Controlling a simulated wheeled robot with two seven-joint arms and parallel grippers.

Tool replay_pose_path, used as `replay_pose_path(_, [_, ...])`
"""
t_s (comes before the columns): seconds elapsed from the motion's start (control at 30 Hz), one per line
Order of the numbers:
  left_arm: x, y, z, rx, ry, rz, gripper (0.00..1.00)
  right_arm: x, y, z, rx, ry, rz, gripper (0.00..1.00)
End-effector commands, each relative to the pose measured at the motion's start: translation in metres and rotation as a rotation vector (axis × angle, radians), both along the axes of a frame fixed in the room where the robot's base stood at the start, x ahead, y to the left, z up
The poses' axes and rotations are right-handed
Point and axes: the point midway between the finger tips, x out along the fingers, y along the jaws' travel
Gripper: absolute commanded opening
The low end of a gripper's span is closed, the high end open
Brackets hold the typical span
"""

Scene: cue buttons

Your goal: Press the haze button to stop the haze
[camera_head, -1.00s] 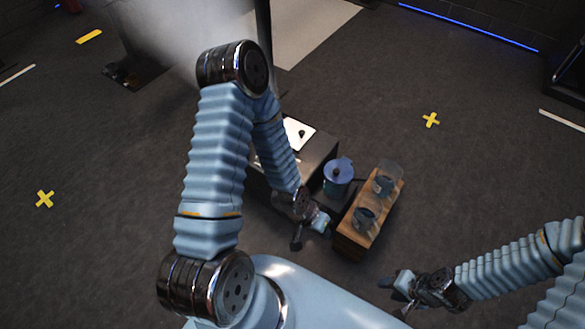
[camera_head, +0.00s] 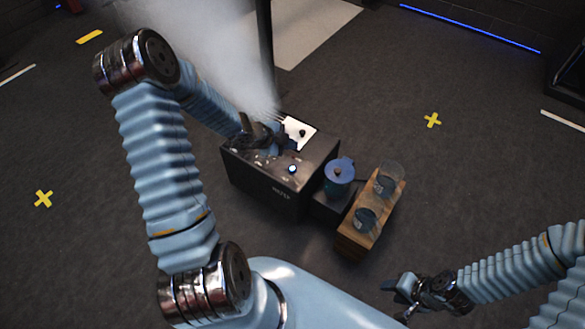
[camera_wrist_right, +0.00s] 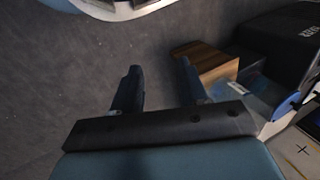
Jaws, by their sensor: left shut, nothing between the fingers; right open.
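A black box (camera_head: 245,181) with white lettering on its front stands left of centre in the head view. A small lit button (camera_head: 292,169) shows on its top near the front edge. A white panel (camera_head: 299,131) with a dark knob lies at the back of the top. Pale haze (camera_head: 215,50) streams up from behind the box. My left gripper (camera_head: 284,143) is shut and empty over the box top, behind the lit button; contact cannot be told. My right gripper (camera_head: 396,298) is open and empty at lower right; its spread fingers show in the right wrist view (camera_wrist_right: 158,82).
A blue lidded pot (camera_head: 339,177) stands right of the box. Beside it is a wooden block (camera_head: 352,240) carrying two glass cups (camera_head: 385,185). The wooden block also shows in the right wrist view (camera_wrist_right: 205,62).

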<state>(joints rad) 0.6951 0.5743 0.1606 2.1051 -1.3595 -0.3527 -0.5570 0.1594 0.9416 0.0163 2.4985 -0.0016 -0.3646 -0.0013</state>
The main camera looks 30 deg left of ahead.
Motion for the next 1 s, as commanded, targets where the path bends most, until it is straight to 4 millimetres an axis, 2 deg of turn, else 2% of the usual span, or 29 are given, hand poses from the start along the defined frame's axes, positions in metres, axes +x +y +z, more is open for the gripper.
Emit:
replay_pose_path(0.27, [0.000,0.000,-0.017,-0.001,0.002,0.001,0.00,0.002,-0.004,-0.017,-0.005,-0.003,-0.007,0.43])
replay_pose_path(0.53, [0.000,-0.001,-0.054,-0.001,0.002,0.001,0.00,0.006,-0.014,-0.053,-0.020,-0.011,-0.025,0.43])
replay_pose_path(0.7, [0.000,-0.001,-0.077,-0.002,0.001,0.000,0.00,0.005,-0.012,-0.074,-0.016,-0.007,-0.022,0.43])
replay_pose_path(0.83, [0.000,-0.001,-0.087,-0.001,0.001,0.000,0.00,0.005,-0.011,-0.082,-0.013,-0.005,-0.020,0.43])
replay_pose_path(1.0, [0.000,0.000,-0.089,-0.001,0.002,0.001,0.00,0.005,-0.011,-0.083,-0.012,-0.004,-0.019,0.43])
